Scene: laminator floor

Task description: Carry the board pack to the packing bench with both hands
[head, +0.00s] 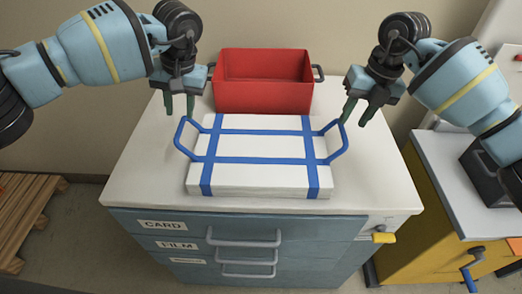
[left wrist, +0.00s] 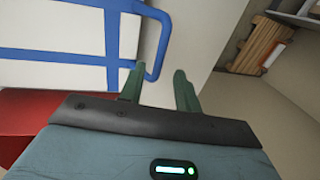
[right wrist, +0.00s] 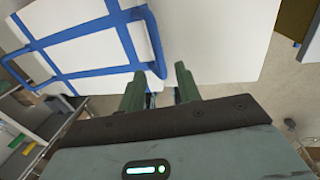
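The board pack (head: 262,150) is a flat white stack with blue straps and a blue loop handle at each end. It lies on the white top of a drawer cabinet (head: 140,185). My left gripper (head: 180,110) is open and empty, just above and behind the left handle (head: 183,138). In the left wrist view this handle (left wrist: 164,45) shows between the fingertips. My right gripper (head: 355,116) is open and empty by the right handle (head: 340,142). In the right wrist view that handle (right wrist: 155,42) shows near and between the fingertips. I cannot tell whether the fingers touch either handle.
A red bin (head: 263,85) stands behind the pack, between my grippers. A yellow cabinet (head: 420,220) with a grey top stands at the right, with a dark box (head: 485,170) on it. A wooden pallet (head: 25,205) lies on the floor at left. No bench is clearly marked as the packing bench.

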